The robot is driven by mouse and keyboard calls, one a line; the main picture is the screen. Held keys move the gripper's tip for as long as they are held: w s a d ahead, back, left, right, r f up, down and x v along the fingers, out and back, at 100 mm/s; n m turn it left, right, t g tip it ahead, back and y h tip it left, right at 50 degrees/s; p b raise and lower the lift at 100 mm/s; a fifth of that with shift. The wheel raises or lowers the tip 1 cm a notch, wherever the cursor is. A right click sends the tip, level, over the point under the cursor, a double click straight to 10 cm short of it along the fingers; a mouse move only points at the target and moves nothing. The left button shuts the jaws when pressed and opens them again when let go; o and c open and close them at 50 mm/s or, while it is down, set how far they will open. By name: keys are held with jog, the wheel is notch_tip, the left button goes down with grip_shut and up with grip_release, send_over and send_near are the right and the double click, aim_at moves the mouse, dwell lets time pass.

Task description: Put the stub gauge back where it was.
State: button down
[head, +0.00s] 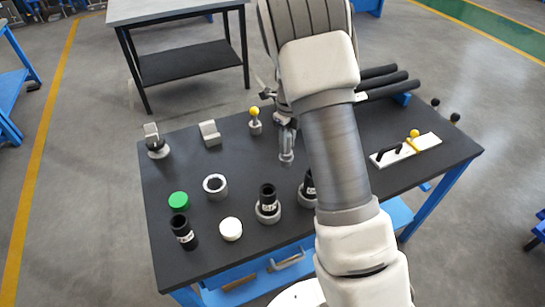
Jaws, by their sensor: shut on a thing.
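My gripper (286,124) points down over the middle of the black table top, behind the row of rings. It is shut on a slim grey metal piece (286,154), which looks like the stub gauge. Its lower end is at or just above the table; I cannot tell whether it touches. The fingers are small and partly hidden by my arm. Two black labelled cylinders stand in grey flanged rings: one in front of the gripper (268,196), the other (309,188) partly hidden by my arm. An empty grey ring (215,186) lies to the left.
A yellow-knobbed piece (254,119) stands close left of the gripper. A grey block (210,133) is farther left. A white plate with handle (405,150) lies right.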

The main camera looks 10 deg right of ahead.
jog(key=w+a+f, duration=0.2)
jog(key=a+f, duration=0.2)
jog(key=f, duration=0.2)
jog(key=shift+f+p, duration=0.3)
jog(key=shift+p, duration=0.05)
jog(key=shift+f, duration=0.2)
jog(key=c, duration=0.6)
grip_release()
jog(key=shift+c, duration=0.2)
jog(key=shift+r, duration=0.1)
